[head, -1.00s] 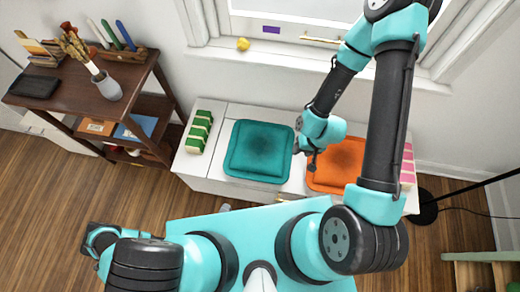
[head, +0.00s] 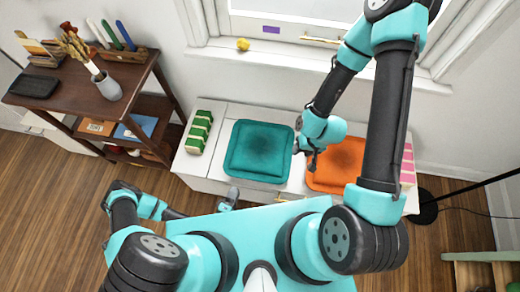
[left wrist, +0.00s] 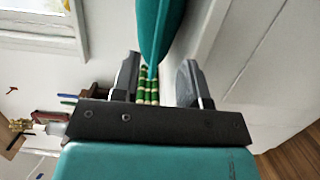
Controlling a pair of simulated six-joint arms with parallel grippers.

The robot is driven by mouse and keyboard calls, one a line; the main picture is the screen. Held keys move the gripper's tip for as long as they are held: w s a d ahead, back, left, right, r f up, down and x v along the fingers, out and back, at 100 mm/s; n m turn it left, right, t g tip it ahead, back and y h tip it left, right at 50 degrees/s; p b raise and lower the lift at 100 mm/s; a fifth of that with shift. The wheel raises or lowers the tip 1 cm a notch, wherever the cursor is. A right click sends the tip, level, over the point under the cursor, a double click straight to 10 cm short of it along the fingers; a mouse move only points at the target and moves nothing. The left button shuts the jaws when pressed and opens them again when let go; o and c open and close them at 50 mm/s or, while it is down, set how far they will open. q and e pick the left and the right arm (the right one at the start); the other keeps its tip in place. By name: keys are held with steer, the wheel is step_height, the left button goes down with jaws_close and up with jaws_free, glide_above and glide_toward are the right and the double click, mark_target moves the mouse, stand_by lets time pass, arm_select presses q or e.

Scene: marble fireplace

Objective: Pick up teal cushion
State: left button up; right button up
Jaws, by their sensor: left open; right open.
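The teal cushion (head: 259,150) lies on the white bench (head: 226,189), left of the orange cushion. My left gripper (head: 231,196) is low at the bench's front edge, just on the near side of the teal cushion. In the left wrist view my left gripper (left wrist: 158,78) is open, and the teal cushion (left wrist: 157,28) shows edge-on ahead, in line with the gap between the fingers. I cannot tell whether the cushion's edge is inside the gap. My right gripper (head: 307,153) is open between the two cushions and covers part of the orange one.
The orange cushion (head: 336,170) lies right of the teal one. A green-and-white striped stack (head: 199,132) stands at the bench's left end, pink striped items (head: 407,165) at its right. A dark wooden shelf (head: 75,100) stands left, a lamp base (head: 424,208) right. Floor is free at left.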

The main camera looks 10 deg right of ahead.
mark_target(242, 177)
arm_select(q)
steer(key=shift+x, duration=1.55)
steer(key=shift+w, duration=0.15)
steer(key=shift+x, duration=2.5)
jaws_close()
